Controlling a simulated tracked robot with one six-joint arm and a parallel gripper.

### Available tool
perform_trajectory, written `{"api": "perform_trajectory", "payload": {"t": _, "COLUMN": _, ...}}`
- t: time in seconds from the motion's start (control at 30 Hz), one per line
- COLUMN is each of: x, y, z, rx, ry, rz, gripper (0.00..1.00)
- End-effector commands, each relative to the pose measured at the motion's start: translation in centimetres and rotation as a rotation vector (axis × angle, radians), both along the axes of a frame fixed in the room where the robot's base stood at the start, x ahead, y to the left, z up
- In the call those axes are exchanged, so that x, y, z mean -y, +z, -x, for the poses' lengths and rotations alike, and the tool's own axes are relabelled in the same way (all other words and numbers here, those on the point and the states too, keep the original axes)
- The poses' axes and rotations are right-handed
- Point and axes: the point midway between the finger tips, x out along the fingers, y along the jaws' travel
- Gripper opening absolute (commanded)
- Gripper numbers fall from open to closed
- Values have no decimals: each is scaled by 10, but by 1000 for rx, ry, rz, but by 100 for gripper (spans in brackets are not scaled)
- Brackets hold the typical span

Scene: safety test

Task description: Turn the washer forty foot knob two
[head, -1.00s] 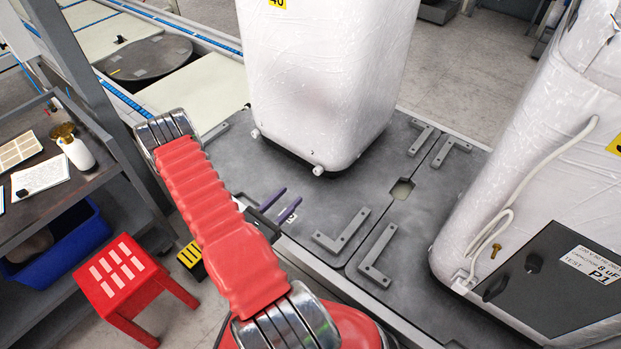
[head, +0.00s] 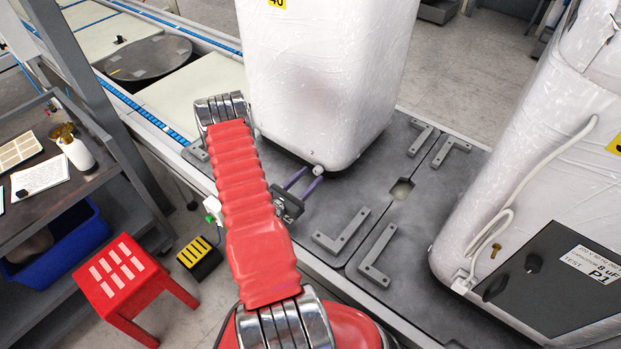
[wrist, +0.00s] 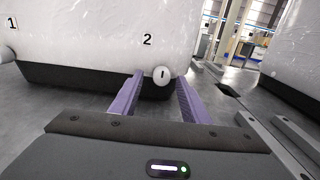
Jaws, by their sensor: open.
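The washer forty (head: 315,85) is a tall white plastic-wrapped body with a yellow label marked 40 at its top edge in the head view. Its foot knob two (wrist: 162,76) is a round white knob with a dark slot, below the printed 2 in the wrist view. It also shows at the washer's lower front corner in the head view (head: 318,170). My gripper (wrist: 160,82) has two purple fingers, open, with the tips on either side of knob two in the picture. I cannot tell whether they touch it. Foot knob one (wrist: 8,54) is at the wrist view's left edge.
A second wrapped washer (head: 540,150) with a dark panel stands at the right. Grey L-shaped brackets (head: 342,231) are fixed on the platform (head: 325,210). A red stool (head: 122,275) and a workbench (head: 85,185) are at the left.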

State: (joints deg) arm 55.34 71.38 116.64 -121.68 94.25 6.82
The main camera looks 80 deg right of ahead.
Motion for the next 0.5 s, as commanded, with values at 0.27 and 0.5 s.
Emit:
{"api": "perform_trajectory", "payload": {"t": 0.27, "x": 15, "y": 0, "z": 7, "rx": 1, "ry": 1, "rz": 0, "gripper": 42}}
{"api": "perform_trajectory", "payload": {"t": 0.5, "x": 15, "y": 0, "z": 7, "rx": 0, "ry": 1, "rz": 0, "gripper": 42}}
